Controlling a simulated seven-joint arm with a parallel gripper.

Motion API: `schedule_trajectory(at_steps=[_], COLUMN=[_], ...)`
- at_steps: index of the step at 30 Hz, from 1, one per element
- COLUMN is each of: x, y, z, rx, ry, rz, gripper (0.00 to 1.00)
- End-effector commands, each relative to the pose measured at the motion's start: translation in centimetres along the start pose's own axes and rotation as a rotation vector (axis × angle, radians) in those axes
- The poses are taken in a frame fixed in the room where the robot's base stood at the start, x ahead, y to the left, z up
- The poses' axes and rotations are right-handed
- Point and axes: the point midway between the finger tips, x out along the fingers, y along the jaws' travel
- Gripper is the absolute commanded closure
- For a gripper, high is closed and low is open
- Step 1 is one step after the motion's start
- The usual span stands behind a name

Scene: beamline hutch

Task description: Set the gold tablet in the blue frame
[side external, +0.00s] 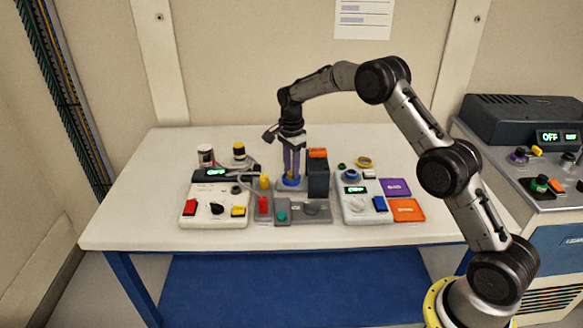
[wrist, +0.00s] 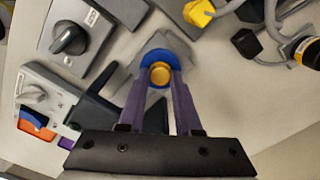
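The gold tablet (wrist: 160,74) is a small round disc between my fingertips in the wrist view. The blue frame (wrist: 162,52) is a round blue piece on a grey base; it shows around and beyond the tablet. In the side view the blue frame (side external: 291,182) lies under my fingers. My gripper (wrist: 161,82) points down with purple fingers, and their tips appear to touch the tablet on both sides. It also shows in the side view (side external: 291,170). I cannot tell whether the tablet rests in the frame or is held just above it.
A dark upright block (side external: 318,178) stands close on the right of my fingers. A control box (side external: 214,205) with a cable is on the left, and another box (side external: 362,206) is on the right beside purple (side external: 395,187) and orange (side external: 407,210) trays. The table's back is clear.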

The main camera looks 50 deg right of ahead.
Motion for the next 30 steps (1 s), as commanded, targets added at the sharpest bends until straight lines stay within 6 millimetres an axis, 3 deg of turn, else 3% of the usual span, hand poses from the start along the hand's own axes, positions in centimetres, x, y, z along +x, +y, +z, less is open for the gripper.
schedule_trajectory(at_steps=[1, 5, 17, 30], x=[0.0, 0.0, -0.8, -9.5], y=[0.0, 0.0, -0.1, -0.1], z=[0.0, 0.0, 0.0, 0.0], rx=[0.0, 0.0, 0.0, 0.0], ry=[0.0, 0.0, 0.0, 0.0], rz=[0.0, -0.001, -0.003, -0.006], gripper=[0.56, 0.36, 0.36, 0.36])
